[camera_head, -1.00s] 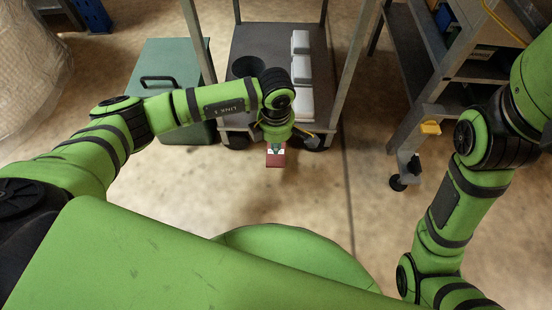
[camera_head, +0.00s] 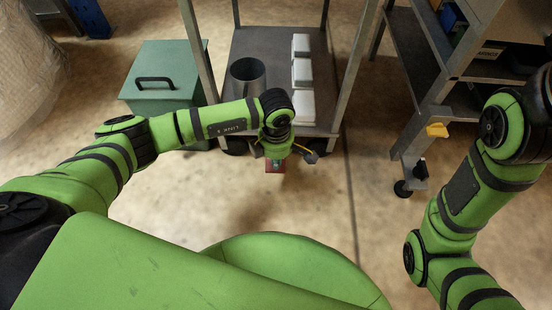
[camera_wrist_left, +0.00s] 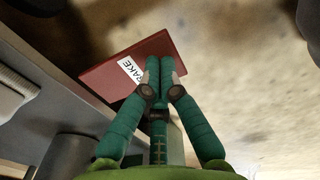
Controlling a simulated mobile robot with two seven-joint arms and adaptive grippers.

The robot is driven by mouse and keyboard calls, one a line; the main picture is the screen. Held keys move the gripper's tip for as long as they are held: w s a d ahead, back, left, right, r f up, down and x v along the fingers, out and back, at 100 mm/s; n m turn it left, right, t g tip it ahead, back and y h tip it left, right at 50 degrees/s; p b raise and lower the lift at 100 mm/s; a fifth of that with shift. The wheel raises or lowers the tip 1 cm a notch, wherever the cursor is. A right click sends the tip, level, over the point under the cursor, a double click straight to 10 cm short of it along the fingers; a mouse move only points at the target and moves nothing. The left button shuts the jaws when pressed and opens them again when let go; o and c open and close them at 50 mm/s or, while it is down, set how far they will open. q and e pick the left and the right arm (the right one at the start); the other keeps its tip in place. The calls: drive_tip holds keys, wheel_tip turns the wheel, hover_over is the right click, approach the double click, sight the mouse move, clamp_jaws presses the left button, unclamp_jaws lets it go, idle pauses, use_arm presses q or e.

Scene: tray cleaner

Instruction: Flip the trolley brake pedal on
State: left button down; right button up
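The brake pedal is a flat red plate (camera_wrist_left: 148,46) with a white label reading "BRAKE", partly hidden by my fingers. In the head view the pedal (camera_head: 275,168) is a small red patch below my left wrist, at the front of the trolley (camera_head: 276,45). My left gripper (camera_wrist_left: 160,64) is shut, its green fingertips together over the pedal's face beside the label. I cannot tell whether they touch it. The left gripper (camera_head: 276,160) shows small in the head view.
A dark cylindrical container (camera_head: 247,78) and white blocks (camera_head: 302,75) stand on the trolley. A green box (camera_head: 165,100) with a black handle is at its left. A shelf unit (camera_head: 420,100) with a yellow part (camera_head: 437,131) stands at the right. The floor in front is clear.

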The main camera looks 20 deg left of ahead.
use_arm(q)
drive_tip(key=shift+s+f, duration=0.15)
drive_tip(key=shift+f, duration=0.2)
drive_tip(key=shift+s+f, duration=0.15)
drive_tip(key=shift+f, duration=0.9)
drive_tip(key=shift+f+b, duration=0.3)
drive_tip(key=shift+f, duration=0.95)
drive_tip(key=shift+w+f, duration=0.1)
drive_tip(key=shift+w, duration=0.1)
